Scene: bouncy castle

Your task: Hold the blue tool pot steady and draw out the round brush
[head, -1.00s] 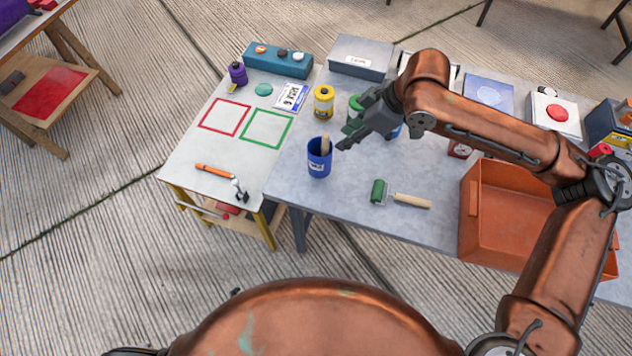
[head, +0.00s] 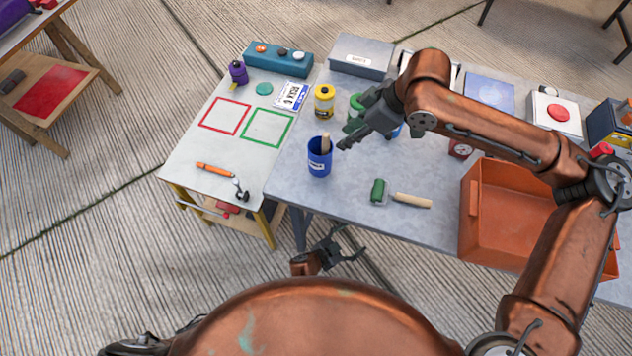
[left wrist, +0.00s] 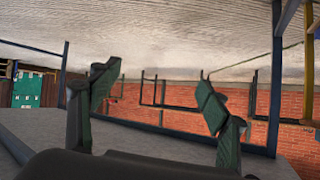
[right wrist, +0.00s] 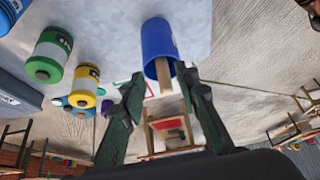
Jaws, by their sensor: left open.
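The blue tool pot (head: 320,165) stands upright on the grey table, near its left front part. A pale wooden handle (head: 325,143), seemingly the round brush's, sticks up out of it; its lower end is hidden inside. My right gripper (head: 346,138) is beside the handle on its right. In the right wrist view the pot (right wrist: 158,38) and handle (right wrist: 163,76) show ahead, with the handle end between the spread, empty fingers. My left gripper (head: 348,245) is open and empty, below and in front of the table edge; its spread fingers also show in the left wrist view (left wrist: 157,88).
A yellow jar (head: 324,100) and green jar (head: 356,103) stand behind. An orange-handled tool (head: 215,170) lies on the white table to the left.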

